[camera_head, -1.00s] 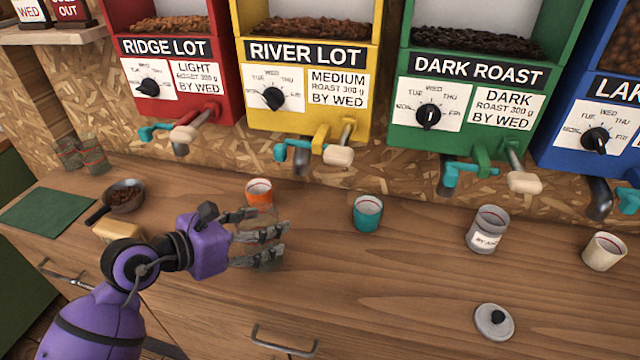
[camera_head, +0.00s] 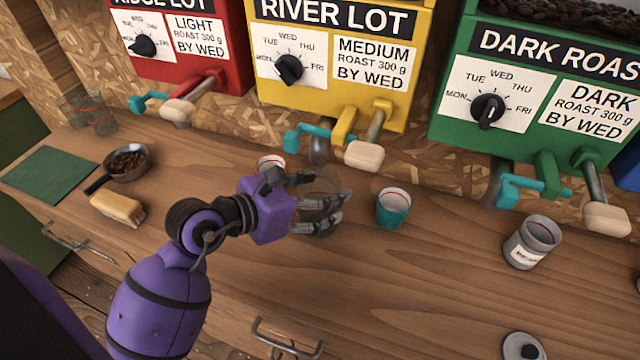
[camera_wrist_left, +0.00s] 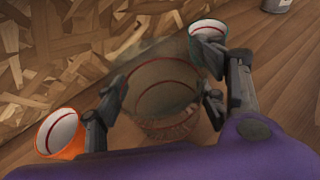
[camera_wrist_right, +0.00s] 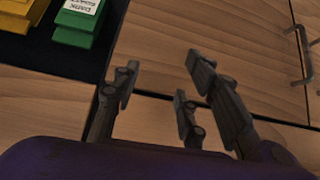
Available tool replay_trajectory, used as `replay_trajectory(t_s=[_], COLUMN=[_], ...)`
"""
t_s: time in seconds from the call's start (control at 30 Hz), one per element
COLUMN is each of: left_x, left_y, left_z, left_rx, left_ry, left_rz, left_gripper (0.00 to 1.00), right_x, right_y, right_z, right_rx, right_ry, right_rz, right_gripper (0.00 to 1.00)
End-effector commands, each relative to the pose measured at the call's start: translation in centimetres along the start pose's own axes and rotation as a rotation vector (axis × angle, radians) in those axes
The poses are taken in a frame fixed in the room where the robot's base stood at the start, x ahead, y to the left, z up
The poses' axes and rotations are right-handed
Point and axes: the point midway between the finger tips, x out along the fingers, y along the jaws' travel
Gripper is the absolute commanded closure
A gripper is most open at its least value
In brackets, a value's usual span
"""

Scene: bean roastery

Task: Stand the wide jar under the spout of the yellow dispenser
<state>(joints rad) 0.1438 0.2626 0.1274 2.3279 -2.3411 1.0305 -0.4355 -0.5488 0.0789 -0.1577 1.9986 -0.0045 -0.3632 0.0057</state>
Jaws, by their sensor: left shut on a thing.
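The wide jar (camera_wrist_left: 165,88) is clear glass with a red line near its rim. My left gripper (camera_head: 332,208) is shut on it, with fingers on both sides; in the head view the jar (camera_head: 318,186) is faint and partly behind the fingers. I cannot tell whether its base touches the counter. The yellow dispenser (camera_head: 337,52), marked RIVER LOT, has a grey spout (camera_head: 320,149) beside a teal lever. The jar is in front of and below this spout in the picture. My right gripper (camera_wrist_right: 155,90) is open and empty, seen only in its wrist view.
An orange cup (camera_wrist_left: 58,135) stands left of the jar and a teal cup (camera_head: 393,208) right of it. A grey labelled canister (camera_head: 532,242) is farther right. A pan of beans (camera_head: 127,162), a brush (camera_head: 118,207) and glass jars (camera_head: 101,116) are at left.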

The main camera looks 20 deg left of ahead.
Motion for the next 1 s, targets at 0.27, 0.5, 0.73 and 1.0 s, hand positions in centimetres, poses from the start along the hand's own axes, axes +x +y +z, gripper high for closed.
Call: replay_trajectory(t_s=[0.27, 0.5, 0.73, 1.0], left_x=[0.0, 0.1, 0.1, -1.2], left_y=[-0.1, -0.1, -0.1, 0.0], left_z=[0.2, -0.1, -0.1, 0.1], left_rx=[0.002, 0.002, 0.002, 0.003], left_ry=[-0.004, -0.003, -0.003, -0.002], left_rz=[-0.001, -0.001, -0.001, 0.001], left_gripper=[0.70, 0.17, 0.16, 0.16], right_x=[-1.0, -0.8, -0.7, -0.5], right_y=[0.2, 0.5, 0.3, 0.2], right_z=[2.2, 2.4, 2.1, 1.3], right_rx=[0.008, 0.000, 0.000, 0.003], right_ry=[-0.040, -0.043, -0.037, -0.024], right_rz=[0.009, 0.010, 0.007, 0.006], right_gripper=[0.60, 0.60, 0.60, 0.60])
